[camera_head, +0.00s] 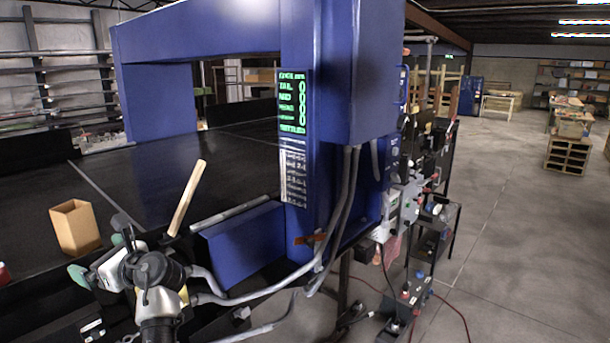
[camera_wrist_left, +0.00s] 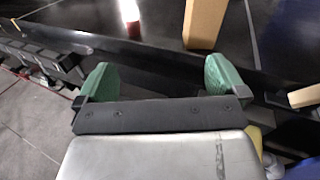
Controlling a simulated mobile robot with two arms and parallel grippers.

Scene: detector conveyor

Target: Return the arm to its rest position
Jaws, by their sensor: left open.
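My left gripper (camera_head: 98,247) is at the lower left of the head view, by the near edge of the black conveyor (camera_head: 140,170). Its green fingers are apart. In the left wrist view the gripper (camera_wrist_left: 160,80) is open, with nothing between the fingers. A tan, box-like wooden piece (camera_head: 76,230) stands upright on the conveyor beyond the fingers. It also shows at the top of the left wrist view (camera_wrist_left: 204,22), apart from the fingers. My right gripper is in neither view.
A pale wooden stick (camera_head: 187,198) slants up right of the gripper. A red object (camera_wrist_left: 130,10) is on the conveyor, cut off by the frame. The blue detector frame (camera_head: 335,110) with its green display (camera_head: 292,102) and hanging cables stands to the right. Open floor lies further right.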

